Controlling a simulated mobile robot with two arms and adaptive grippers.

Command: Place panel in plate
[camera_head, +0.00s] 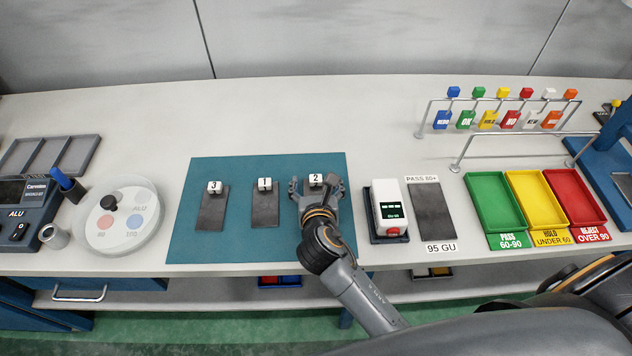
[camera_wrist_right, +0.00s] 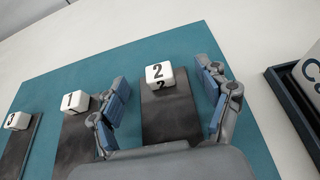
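Three dark panels with white number tags lie on the teal mat (camera_head: 190,240): panel 3 (camera_head: 211,213), panel 1 (camera_head: 265,210) and panel 2 (camera_wrist_right: 170,120). My right gripper (camera_head: 316,188) is open over panel 2. In the right wrist view its fingers stand apart on both sides of that panel, with nothing held. In the head view the gripper covers most of panel 2, but its tag (camera_head: 315,180) shows. My left gripper is out of view.
A white meter (camera_head: 390,210) in a dark cradle stands between mat and dark plate. Green (camera_head: 494,205), yellow (camera_head: 537,200) and red (camera_head: 575,197) trays are at right, below tag racks. A round dial device (camera_head: 122,222) and pen cup (camera_head: 54,237) are at left.

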